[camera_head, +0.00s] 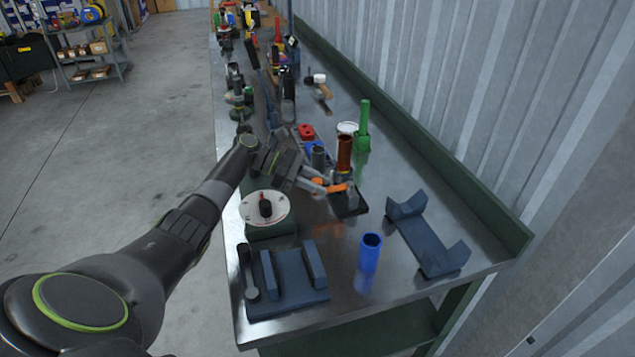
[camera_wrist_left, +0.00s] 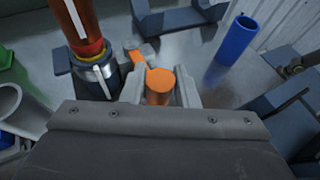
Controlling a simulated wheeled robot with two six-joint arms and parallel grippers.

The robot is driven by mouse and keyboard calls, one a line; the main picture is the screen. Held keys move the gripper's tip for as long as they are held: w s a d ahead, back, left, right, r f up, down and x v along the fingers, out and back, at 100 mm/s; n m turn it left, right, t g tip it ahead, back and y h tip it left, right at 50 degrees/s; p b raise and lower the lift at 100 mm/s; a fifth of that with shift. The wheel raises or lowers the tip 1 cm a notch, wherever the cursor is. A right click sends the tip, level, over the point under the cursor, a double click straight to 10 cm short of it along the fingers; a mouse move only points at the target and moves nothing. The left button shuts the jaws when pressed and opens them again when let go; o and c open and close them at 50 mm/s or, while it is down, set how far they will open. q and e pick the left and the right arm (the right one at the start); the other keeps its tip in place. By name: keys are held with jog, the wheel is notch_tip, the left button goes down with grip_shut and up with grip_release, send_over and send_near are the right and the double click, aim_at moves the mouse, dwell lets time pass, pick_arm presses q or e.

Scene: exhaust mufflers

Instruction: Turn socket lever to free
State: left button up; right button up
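The socket (camera_wrist_left: 95,75) is a dark grey collar on a black base, with a copper-brown pipe (camera_head: 344,152) standing upright in it. Its orange lever (camera_head: 338,188) sticks out from the collar's side and ends in a round orange knob (camera_wrist_left: 160,86). My left gripper (camera_head: 318,182) reaches in from the left at the lever. In the left wrist view its two grey fingers (camera_wrist_left: 161,90) flank the knob closely on both sides, with no clear gap. The finger pads are partly hidden. My right gripper is not in view.
A blue cup (camera_head: 370,253) and a dark blue cradle (camera_head: 428,236) stand right of the socket. A white dial (camera_head: 265,208) and a dark blue fixture (camera_head: 285,278) are at the front left. A green bottle (camera_head: 363,128) stands behind.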

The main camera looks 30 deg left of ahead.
pick_arm(q)
jog(key=o, duration=0.4)
jog(key=shift+w+f, duration=0.1)
jog(key=shift+c, duration=0.2)
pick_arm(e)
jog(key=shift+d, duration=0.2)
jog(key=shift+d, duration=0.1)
pick_arm(q)
jog(key=shift+a, duration=0.3)
jog(key=b+v, duration=0.4)
jog(key=v, duration=1.3)
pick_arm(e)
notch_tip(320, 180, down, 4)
pick_arm(q)
jog(key=shift+d, duration=0.1)
